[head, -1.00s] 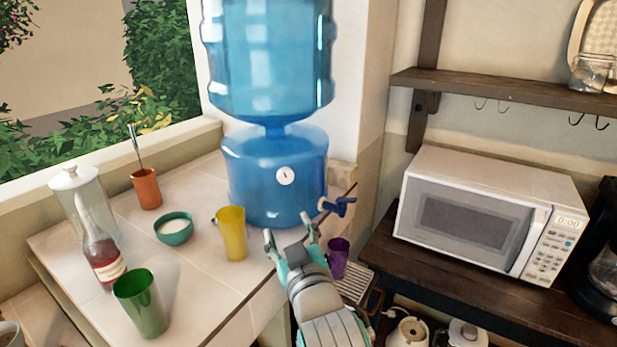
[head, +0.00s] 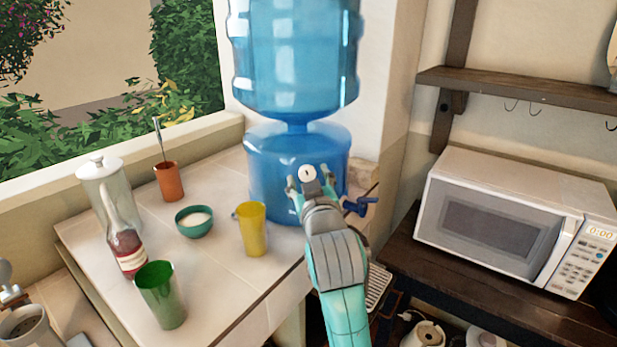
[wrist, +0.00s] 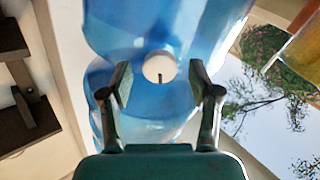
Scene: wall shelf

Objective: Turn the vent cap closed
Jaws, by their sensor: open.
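The vent cap (head: 308,173) is a small round white disc on the front of the blue water dispenser base (head: 270,165). In the wrist view the vent cap (wrist: 159,67) shows a short dark mark at its lower middle. My gripper (head: 312,180) is in front of the dispenser, just below the cap in the head view. In the wrist view my gripper (wrist: 160,85) is open, with one finger on each side of the cap and a gap to each. I cannot tell how far the fingertips are from the dispenser surface.
A blue tap (head: 360,205) sticks out to the right of my gripper. A yellow cup (head: 252,230), a teal bowl (head: 194,222) and a green cup (head: 161,295) stand on the tiled counter to the left. A microwave (head: 500,215) stands on the right.

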